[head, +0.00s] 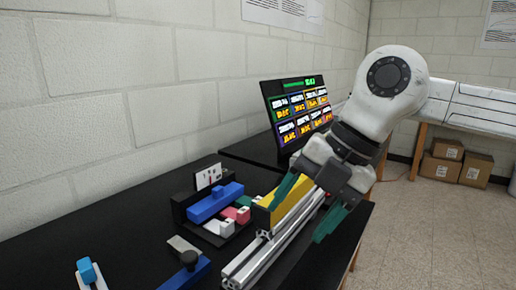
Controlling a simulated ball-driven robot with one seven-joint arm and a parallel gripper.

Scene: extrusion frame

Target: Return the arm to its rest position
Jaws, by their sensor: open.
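My gripper (307,212) hangs at the end of my white and grey arm, right of the picture's middle. Its two green fingers are spread apart, with nothing seen held between them. The fingers are over the silver extrusion frame (262,257) at the table's right edge. The left finger overlaps a yellow block (268,213) beside the extrusion; I cannot tell whether they touch. The arm is bent, with the gripper pointing down towards the table.
A black table (110,240) carries a black holder with a blue bar (216,202) and red and white pieces. A blue tool (88,272) lies at front left. A monitor (298,108) stands behind.

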